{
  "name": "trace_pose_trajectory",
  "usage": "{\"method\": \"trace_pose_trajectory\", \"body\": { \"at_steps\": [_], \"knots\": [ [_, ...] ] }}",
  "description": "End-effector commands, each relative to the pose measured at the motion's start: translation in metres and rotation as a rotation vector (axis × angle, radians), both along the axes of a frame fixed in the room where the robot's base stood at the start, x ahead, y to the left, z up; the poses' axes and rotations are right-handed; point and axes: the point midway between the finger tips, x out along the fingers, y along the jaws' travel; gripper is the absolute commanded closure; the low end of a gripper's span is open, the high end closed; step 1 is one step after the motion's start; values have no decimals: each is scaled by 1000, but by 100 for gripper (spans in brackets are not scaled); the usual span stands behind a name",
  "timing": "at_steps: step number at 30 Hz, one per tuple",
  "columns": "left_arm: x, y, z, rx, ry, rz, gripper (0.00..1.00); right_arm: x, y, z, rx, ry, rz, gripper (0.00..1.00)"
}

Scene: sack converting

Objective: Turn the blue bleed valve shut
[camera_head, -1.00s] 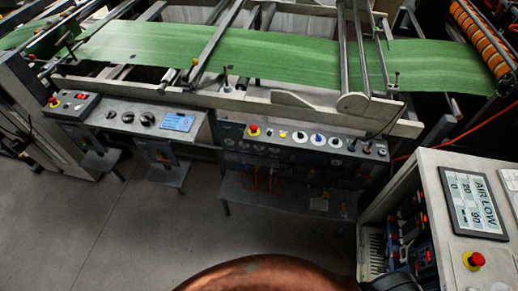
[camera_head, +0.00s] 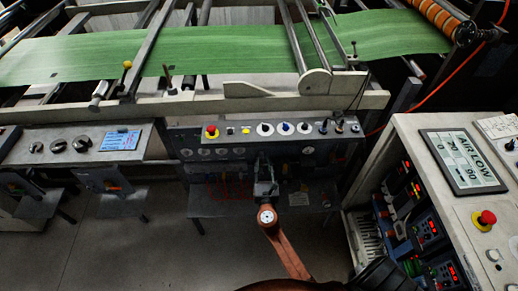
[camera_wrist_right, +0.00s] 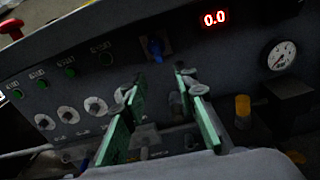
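A small blue valve handle (camera_wrist_right: 155,48) stands out from the dark panel, above the middle of the right wrist view. My right gripper (camera_wrist_right: 160,86) has two green-lined fingers spread apart with nothing held between them. The blue handle lies beyond the fingertips and appears apart from them. In the head view my right gripper (camera_head: 264,165) is in front of the lower part of the control panel (camera_head: 350,143). That panel bears a blue knob (camera_head: 284,127) on a white disc; I cannot tell whether it is the same blue part. My left gripper is not in view.
The right wrist view shows a red 0.0 display (camera_wrist_right: 214,18), a pressure gauge (camera_wrist_right: 281,55), a yellow knob (camera_wrist_right: 243,106) and several green buttons. In the head view an airflow cabinet (camera_head: 410,133) stands at right. Open floor (camera_head: 110,245) lies at left.

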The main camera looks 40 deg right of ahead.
Motion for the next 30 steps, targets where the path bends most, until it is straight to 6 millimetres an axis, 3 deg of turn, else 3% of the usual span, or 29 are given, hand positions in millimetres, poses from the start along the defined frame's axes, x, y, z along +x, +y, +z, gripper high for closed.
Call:
{"method": "trace_pose_trajectory", "body": {
  "at_steps": [4, 18, 30],
  "knots": [
    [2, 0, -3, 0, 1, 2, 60, 8, -3, 18, -79, -6, -8, 73],
    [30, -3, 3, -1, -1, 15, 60, 63, -37, 17, -78, -5, -6, 73],
    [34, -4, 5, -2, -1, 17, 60, 69, -41, 18, -77, -5, -6, 74]
  ]
}}
